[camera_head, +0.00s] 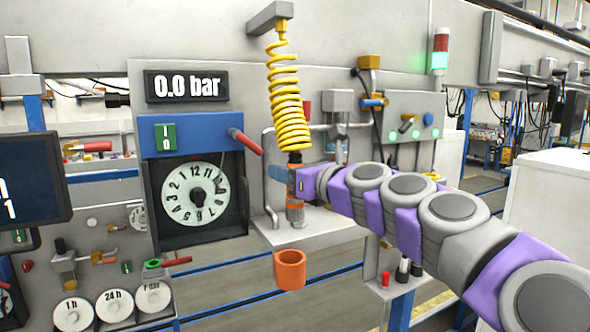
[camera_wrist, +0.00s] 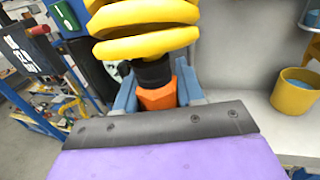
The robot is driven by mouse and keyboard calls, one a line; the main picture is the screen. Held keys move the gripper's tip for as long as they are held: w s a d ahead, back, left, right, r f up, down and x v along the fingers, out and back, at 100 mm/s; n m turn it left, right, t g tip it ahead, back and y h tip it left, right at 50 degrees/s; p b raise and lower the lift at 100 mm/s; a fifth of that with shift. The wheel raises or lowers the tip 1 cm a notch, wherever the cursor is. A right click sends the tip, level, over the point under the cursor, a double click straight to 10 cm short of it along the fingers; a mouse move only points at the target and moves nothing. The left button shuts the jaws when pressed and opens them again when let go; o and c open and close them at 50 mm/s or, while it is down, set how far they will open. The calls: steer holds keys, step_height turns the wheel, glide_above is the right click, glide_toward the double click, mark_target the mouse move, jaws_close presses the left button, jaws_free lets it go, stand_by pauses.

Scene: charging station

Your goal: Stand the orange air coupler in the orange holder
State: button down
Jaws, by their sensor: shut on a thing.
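The orange air coupler (camera_head: 295,212) hangs upright on the end of the yellow coiled hose (camera_head: 290,105). My gripper (camera_head: 293,182) is shut on it from the right. In the wrist view the coupler's orange body (camera_wrist: 157,98) sits between the blue-grey fingers of my gripper (camera_wrist: 157,92), with a black collar and the yellow coils above it. The coupler's lower end shows below my gripper in the head view. The orange holder (camera_head: 289,270) is an open cup at the front of the grey shelf, lower in the picture than the coupler and apart from it.
The grey shelf (camera_head: 325,232) lies behind the coupler. A panel with a dial (camera_head: 195,195) and a red-handled lever (camera_head: 245,142) stands to the left. A yellow cup (camera_wrist: 295,92) shows at right in the wrist view. A box with green lights (camera_head: 405,130) is at right.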

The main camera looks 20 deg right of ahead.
steer(key=shift+a+f, duration=0.1)
stand_by(0.4)
steer(key=shift+w+a+f+b, duration=0.1)
steer(key=shift+w+f+b, duration=0.15)
steer(key=shift+f+b, duration=1.55)
steer(key=shift+w+d+f+b, duration=0.1)
steer(key=shift+w+f+b, duration=0.3)
steer(key=shift+f, duration=2.55)
steer(key=shift+w+a+f+b, duration=0.1)
steer(key=shift+f+b, duration=1.2)
steer(key=shift+f, duration=1.1)
steer(key=c, duration=0.6)
jaws_free()
steer(key=shift+s, duration=0.15)
steer(key=b+v, duration=0.1)
steer(key=v, duration=1.6)
steer(key=shift+f, duration=0.1)
